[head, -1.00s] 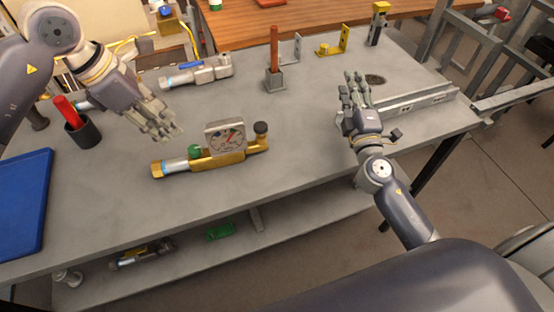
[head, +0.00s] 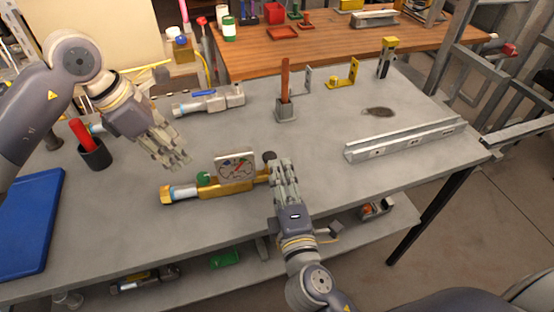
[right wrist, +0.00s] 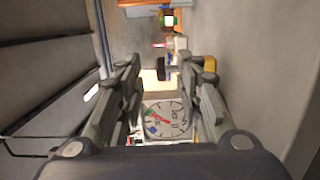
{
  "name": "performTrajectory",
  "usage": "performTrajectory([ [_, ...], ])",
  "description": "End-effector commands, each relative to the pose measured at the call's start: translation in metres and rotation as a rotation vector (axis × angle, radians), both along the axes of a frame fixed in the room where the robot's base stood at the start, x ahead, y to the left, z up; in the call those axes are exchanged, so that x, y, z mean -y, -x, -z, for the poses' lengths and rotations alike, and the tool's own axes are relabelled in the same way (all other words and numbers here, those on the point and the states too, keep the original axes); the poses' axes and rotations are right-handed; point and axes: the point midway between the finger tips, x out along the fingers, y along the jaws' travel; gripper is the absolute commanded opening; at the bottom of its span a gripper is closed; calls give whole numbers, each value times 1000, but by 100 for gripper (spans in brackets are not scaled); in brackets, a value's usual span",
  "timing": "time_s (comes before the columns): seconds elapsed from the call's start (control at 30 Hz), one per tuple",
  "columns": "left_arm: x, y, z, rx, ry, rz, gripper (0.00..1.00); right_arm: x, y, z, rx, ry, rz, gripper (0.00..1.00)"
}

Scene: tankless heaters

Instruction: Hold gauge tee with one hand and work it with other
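The gauge tee (head: 228,186) lies on the grey workbench. It is a brass body with a square-framed dial gauge (head: 236,168), a green knob, a silver section on the left and a dark knob (head: 269,156) on the right. My right gripper (head: 283,166) is at the tee's right end, partly covering it. In the right wrist view its fingers (right wrist: 160,100) are apart, with the gauge face (right wrist: 166,118) visible between them, and hold nothing. Whether they touch the tee is unclear. My left gripper (head: 178,155) is above the bench, up and left of the tee, fingers extended and empty.
A valve with a blue handle (head: 208,100) lies behind the tee. A black cup (head: 95,155) with a red-handled tool and a blue tray (head: 30,218) are at left. A metal block with an upright rod (head: 285,108) stands behind, and a metal channel (head: 405,140) lies at right.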

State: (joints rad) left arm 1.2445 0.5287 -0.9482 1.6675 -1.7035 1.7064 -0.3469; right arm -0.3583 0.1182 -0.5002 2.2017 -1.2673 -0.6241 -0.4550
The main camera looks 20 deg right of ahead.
Motion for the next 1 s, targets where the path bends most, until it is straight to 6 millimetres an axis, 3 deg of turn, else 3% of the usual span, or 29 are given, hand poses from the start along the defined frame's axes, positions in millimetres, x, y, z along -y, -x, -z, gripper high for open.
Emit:
performTrajectory([
  [0.2, 0, 0, 0, 0, 0, 0, 33, 4, -40, -1, 3, 1, 1, 33],
  [0.4, 0, 0, 0, 0, 0, 0, 33, 6, -62, 0, 0, 1, 0, 33],
  [0.8, 0, 0, 0, 0, 0, 0, 33, 6, -69, 0, -2, -1, 0, 33],
  [0.97, 0, 0, 0, 0, 0, 0, 33, 6, -69, 0, -1, -1, 0, 0],
  [1.0, 0, 0, 0, 0, 0, 0, 33, 6, -69, 0, -1, -1, 0, 0],
])
